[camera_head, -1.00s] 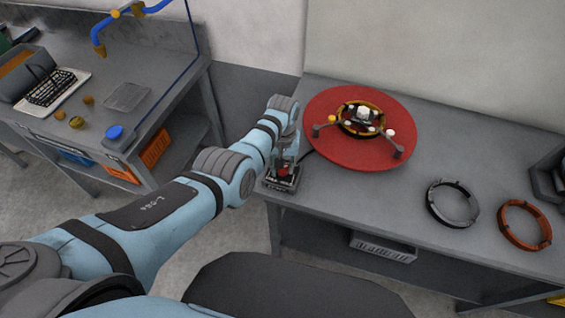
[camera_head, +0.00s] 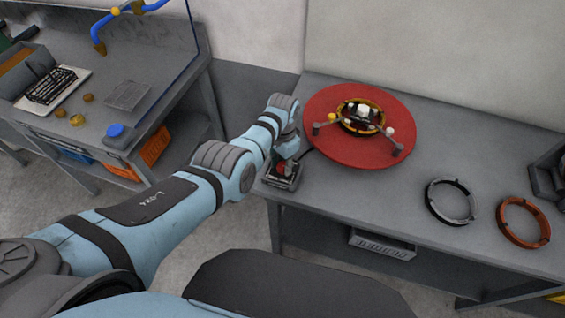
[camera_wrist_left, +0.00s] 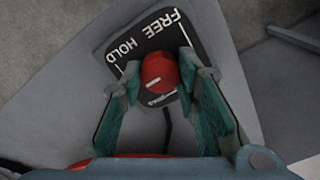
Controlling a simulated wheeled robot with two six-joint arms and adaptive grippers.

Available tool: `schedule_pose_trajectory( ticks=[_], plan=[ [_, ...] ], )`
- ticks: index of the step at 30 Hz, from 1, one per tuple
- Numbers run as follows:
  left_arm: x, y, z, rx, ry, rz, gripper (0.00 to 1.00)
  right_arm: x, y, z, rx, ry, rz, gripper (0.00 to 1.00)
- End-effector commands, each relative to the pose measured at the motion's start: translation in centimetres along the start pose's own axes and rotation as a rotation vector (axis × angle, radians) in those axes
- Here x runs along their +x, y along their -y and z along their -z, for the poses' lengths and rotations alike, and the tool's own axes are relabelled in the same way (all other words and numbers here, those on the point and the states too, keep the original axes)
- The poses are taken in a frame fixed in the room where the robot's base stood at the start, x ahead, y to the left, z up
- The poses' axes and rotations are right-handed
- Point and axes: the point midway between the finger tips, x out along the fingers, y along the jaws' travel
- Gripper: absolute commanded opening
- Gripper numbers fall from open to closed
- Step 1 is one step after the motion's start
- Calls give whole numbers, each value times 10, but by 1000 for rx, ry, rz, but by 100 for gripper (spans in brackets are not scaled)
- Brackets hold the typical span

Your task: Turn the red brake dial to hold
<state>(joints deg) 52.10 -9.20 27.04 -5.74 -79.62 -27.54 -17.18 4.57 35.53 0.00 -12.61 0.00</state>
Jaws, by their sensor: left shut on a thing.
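The red brake dial (camera_wrist_left: 157,73) sits on a dark plate (camera_wrist_left: 124,34) marked FREE and HOLD in white. A pale pointer line crosses the dial's lower part; which mark it lines up with I cannot tell. My left gripper (camera_wrist_left: 160,78) is shut on the dial, one finger on each side. In the head view the gripper (camera_head: 284,162) points down over the dial's small box (camera_head: 283,180) at the table's left front corner, hiding most of the dial. My right gripper is not in view.
A red round plate (camera_head: 330,145) with a yellow-ringed hub (camera_head: 362,118) stands just right of the box. Another bench (camera_head: 60,110) stands at left.

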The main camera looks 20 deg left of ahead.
Motion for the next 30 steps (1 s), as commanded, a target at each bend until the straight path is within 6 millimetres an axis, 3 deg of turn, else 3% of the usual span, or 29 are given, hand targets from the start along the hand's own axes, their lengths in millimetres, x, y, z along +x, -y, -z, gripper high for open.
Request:
schedule_pose_trajectory(
  ticks=[18, 19, 22, 30],
  plan=[
    [-2, 1, 2, 43, -5, 3, 1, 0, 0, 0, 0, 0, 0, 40],
    [-2, 1, 2, 43, -5, 3, 34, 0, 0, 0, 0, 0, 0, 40],
    [-1, 1, 1, 43, -4, 3, 50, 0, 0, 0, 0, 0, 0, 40],
    [-1, 0, 1, 42, -2, 1, 50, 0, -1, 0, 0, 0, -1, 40]
  ],
)
